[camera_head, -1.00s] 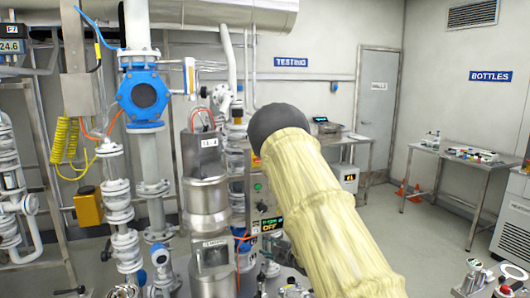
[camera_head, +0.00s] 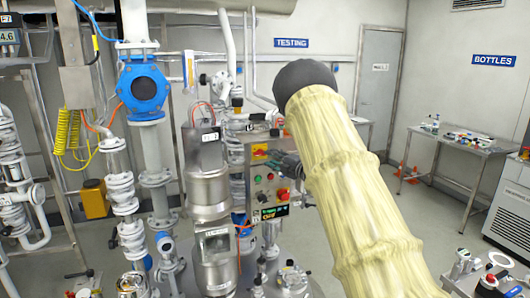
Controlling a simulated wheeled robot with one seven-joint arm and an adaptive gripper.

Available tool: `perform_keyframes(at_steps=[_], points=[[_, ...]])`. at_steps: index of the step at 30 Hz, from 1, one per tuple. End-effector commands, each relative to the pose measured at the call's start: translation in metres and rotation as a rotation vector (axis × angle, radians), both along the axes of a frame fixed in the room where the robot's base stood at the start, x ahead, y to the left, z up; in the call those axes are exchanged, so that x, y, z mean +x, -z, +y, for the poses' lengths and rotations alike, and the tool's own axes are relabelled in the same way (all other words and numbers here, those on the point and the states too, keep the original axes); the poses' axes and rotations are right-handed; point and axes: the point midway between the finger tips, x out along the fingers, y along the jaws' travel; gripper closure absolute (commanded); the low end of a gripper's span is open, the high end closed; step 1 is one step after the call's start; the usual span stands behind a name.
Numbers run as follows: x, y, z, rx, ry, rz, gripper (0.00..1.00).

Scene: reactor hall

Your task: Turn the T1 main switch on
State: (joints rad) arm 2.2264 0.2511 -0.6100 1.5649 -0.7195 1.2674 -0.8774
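A grey control panel (camera_head: 266,184) stands just right of the middle, beside a steel vessel. Near its top is a yellow plate with a small red part (camera_head: 260,151), which looks like the main switch; its position is too small to read.
A steel vessel (camera_head: 209,180) stands close left of the panel. Pipes with a blue round valve (camera_head: 143,88) stand further left. More fittings (camera_head: 289,277) are low in front.

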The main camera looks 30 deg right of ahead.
Motion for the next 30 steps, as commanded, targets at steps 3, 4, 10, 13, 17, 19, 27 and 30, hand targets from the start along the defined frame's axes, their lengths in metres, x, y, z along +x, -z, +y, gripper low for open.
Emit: perform_keyframes(at_steps=[3,4,10,13,17,19,27,30], points=[[0.018,-0.003,0.003,0.001,0.000,0.001,0.67],[0.023,-0.003,0.003,0.001,0.000,0.000,0.67],[0.041,-0.001,0.007,0.001,0.000,0.002,0.67],[0.045,0.000,0.007,0.001,0.000,0.001,0.67],[0.047,0.000,0.008,0.001,0.000,0.000,0.67],[0.047,0.000,0.008,0.001,0.000,0.000,0.67],[0.046,0.001,0.008,0.001,0.001,0.000,0.96],[0.046,0.001,0.007,0.001,0.001,0.001,1.00]])
